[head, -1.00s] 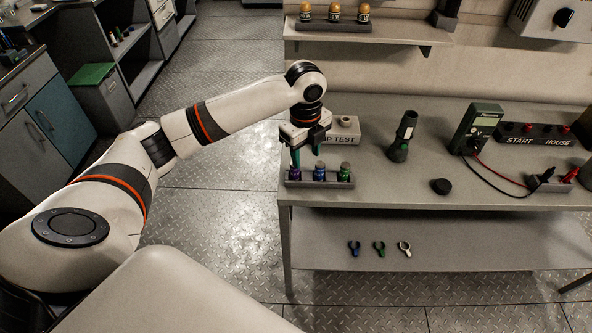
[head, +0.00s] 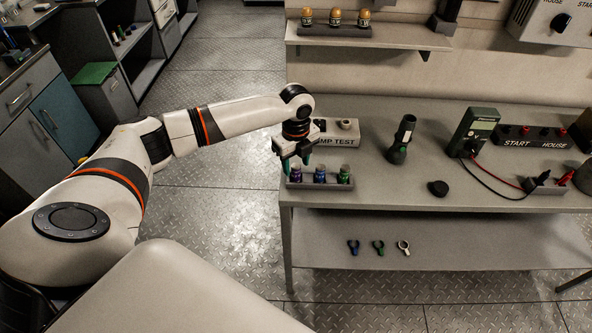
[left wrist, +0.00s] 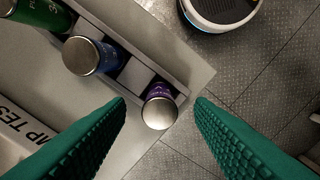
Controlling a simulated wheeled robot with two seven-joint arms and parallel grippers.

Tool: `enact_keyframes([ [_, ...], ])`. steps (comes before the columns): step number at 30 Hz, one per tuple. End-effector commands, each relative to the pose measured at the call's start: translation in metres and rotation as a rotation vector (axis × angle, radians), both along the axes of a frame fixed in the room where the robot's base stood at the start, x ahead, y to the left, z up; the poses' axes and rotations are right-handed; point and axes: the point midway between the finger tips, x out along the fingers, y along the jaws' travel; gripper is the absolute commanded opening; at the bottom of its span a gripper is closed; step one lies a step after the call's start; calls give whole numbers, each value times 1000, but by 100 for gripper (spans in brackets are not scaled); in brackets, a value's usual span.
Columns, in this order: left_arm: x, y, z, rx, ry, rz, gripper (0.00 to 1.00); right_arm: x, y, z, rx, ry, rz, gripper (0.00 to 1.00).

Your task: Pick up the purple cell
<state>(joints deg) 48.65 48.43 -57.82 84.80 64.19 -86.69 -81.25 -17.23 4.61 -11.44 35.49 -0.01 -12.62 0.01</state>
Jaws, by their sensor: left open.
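The purple cell (head: 295,174) stands in the leftmost slot of a small grey rack (head: 320,185) at the table's front left corner. In the left wrist view the purple cell (left wrist: 160,106) shows its round metal top, with a little purple body below it. My left gripper (head: 297,163) is open, pointing down just over the cell. Its green fingers (left wrist: 162,101) lie on either side of the cell's top, with gaps on both sides. My right gripper is not in view.
A blue cell (head: 320,174) and a green cell (head: 344,175) stand in the same rack, close beside the purple one. A grey lamp test box (head: 338,137) is behind the rack. A flashlight (head: 401,140) stands to the right.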

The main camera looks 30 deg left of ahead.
Motion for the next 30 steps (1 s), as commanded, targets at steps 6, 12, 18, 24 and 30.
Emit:
enact_keyframes([
  [6,0,0,-21,1,0,0,49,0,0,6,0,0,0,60],
  [12,0,0,-23,1,0,0,49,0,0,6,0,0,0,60],
  [18,0,0,-23,1,0,0,19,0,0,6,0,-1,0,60],
  [24,0,0,-22,1,-1,0,0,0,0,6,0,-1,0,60],
  [30,0,0,-19,0,-2,-1,0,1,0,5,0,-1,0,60],
])
